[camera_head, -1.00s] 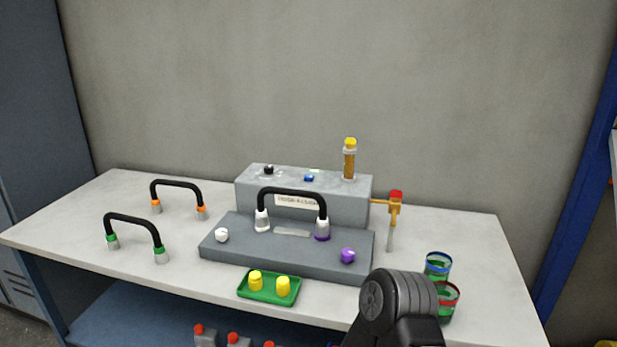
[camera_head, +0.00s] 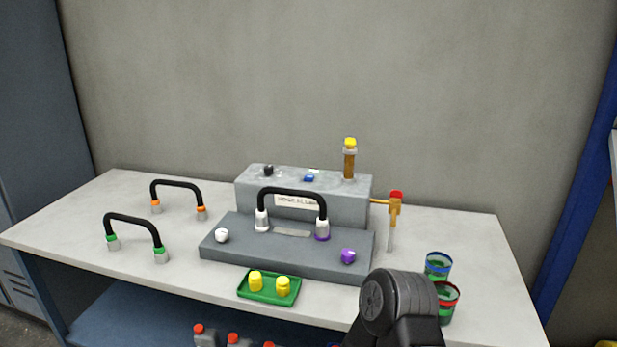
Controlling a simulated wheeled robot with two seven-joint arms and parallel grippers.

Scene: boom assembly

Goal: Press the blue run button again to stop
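The blue run button (camera_head: 309,178) sits on top of the grey machine box (camera_head: 345,207), between a black knob (camera_head: 268,170) and an amber column with a yellow cap (camera_head: 350,160). Nothing touches the button. Whether it is pressed in is too small to tell. A black hose with white and purple ends (camera_head: 292,193) arches over the grey base in front of the box. A black link of my own arm shows at the bottom right. Neither gripper's fingers are in the picture.
Two black hoses, with orange (camera_head: 177,183) and green ends (camera_head: 133,220), stand at the left. A green tray (camera_head: 270,298) with yellow caps lies in front. Two cups (camera_head: 438,266) stand at the right. A brass tap with a red top (camera_head: 396,205) juts from the box's right side.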

